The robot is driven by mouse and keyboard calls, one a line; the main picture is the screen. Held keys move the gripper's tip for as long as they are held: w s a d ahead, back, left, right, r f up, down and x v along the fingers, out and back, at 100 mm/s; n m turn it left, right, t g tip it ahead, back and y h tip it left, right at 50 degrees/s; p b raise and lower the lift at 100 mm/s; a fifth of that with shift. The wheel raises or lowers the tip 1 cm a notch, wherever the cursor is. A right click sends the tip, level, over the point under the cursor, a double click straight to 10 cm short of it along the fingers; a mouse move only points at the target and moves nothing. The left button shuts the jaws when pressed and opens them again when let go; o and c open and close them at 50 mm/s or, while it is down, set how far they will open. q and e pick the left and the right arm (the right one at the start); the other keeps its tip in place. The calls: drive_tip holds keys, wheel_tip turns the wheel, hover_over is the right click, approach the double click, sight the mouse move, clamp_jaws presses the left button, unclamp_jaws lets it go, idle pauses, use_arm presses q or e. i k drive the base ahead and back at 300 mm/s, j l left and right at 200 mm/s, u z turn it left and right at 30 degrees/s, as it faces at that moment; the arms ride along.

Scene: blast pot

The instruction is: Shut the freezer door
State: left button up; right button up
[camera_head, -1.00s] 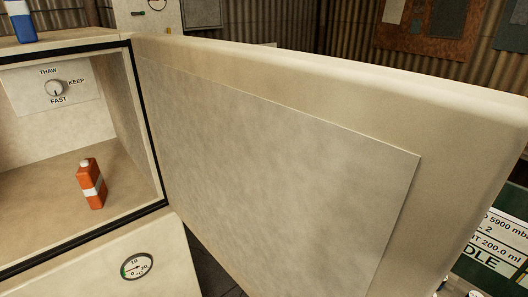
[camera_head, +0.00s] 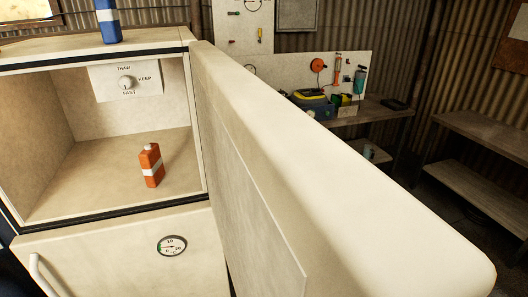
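The freezer door (camera_head: 330,165) stands wide open, swung out toward me from the right side of the freezer compartment (camera_head: 80,195). Its inner panel (camera_head: 245,205) faces left and its thick edge runs to the lower right. Inside the compartment an orange bottle with a white band (camera_head: 151,166) stands on the floor, clear of the opening. A dial (camera_head: 127,83) marked THAW, KEEP and FAST is on the back wall. Neither of my grippers is in view.
Below is a lower door with a round gauge (camera_head: 172,246) and a handle (camera_head: 44,275). A blue bottle (camera_head: 108,22) stands on top. Behind the door are a workbench (camera_head: 372,112) with tools and a shelf unit (camera_head: 485,135) along the corrugated wall.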

sight(298, 212)
drive_tip(key=i+l+u, duration=0.2)
drive_tip(key=i, duration=0.25)
drive_tip(key=i+l+u, duration=0.2)
drive_tip(key=i+l, duration=0.2)
drive_tip(key=k+l+u, duration=0.1)
drive_tip(key=l+u, duration=0.15)
drive_tip(key=u, duration=0.15)
drive_tip(key=k+l+u, duration=0.1)
drive_tip(key=u, duration=0.25)
drive_tip(key=l, duration=0.1)
